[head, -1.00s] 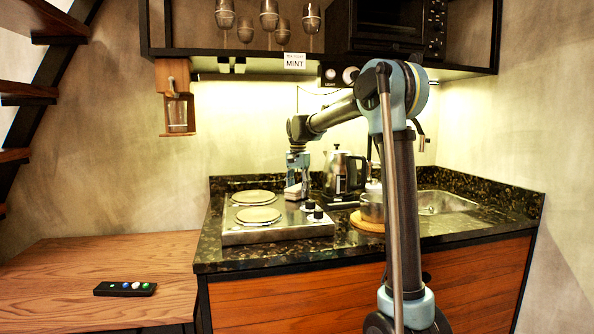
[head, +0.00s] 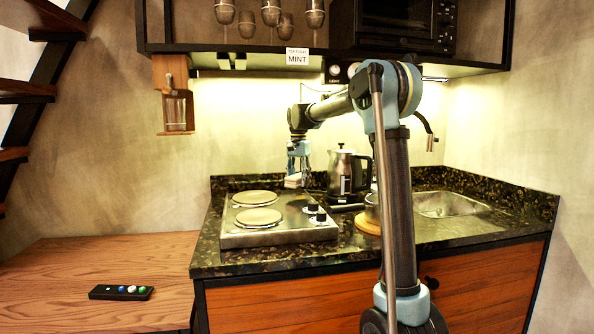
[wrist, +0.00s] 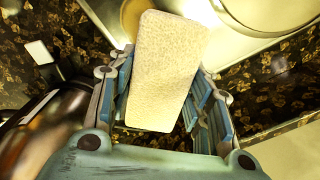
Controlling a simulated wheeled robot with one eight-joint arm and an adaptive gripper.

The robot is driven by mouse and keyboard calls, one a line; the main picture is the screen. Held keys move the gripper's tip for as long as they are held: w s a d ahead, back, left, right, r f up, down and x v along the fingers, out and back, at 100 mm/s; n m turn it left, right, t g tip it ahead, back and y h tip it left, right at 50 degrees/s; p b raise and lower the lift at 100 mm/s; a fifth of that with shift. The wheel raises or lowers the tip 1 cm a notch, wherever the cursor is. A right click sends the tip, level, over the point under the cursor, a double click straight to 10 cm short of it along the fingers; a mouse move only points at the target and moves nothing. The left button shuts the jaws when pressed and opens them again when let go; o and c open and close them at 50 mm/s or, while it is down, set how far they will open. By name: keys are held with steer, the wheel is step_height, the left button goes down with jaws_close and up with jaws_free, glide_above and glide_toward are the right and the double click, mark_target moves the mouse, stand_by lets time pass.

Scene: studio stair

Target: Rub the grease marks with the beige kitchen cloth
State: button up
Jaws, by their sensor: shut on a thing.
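The beige kitchen cloth (wrist: 166,68) is a pale, textured pad, held between the fingers of my gripper (wrist: 163,105) in the wrist view. In the head view, my gripper (head: 298,165) points down at the back right of the steel hob (head: 290,232), shut on the cloth (head: 293,181). The cloth appears to be a little above the hob's back edge; whether it touches anything cannot be told. I cannot make out grease marks in either view.
The kettle (head: 343,175) stands close to the right of my gripper. A pot (head: 372,208) on a wooden board is partly behind my arm. The hob has two round plates and knobs (head: 316,212). Glasses hang from the shelf (head: 225,49) above.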

mark_target(298, 175)
steer(key=shift+a+r, duration=0.1)
steer(key=shift+r, duration=2.2)
steer(key=shift+f, duration=0.15)
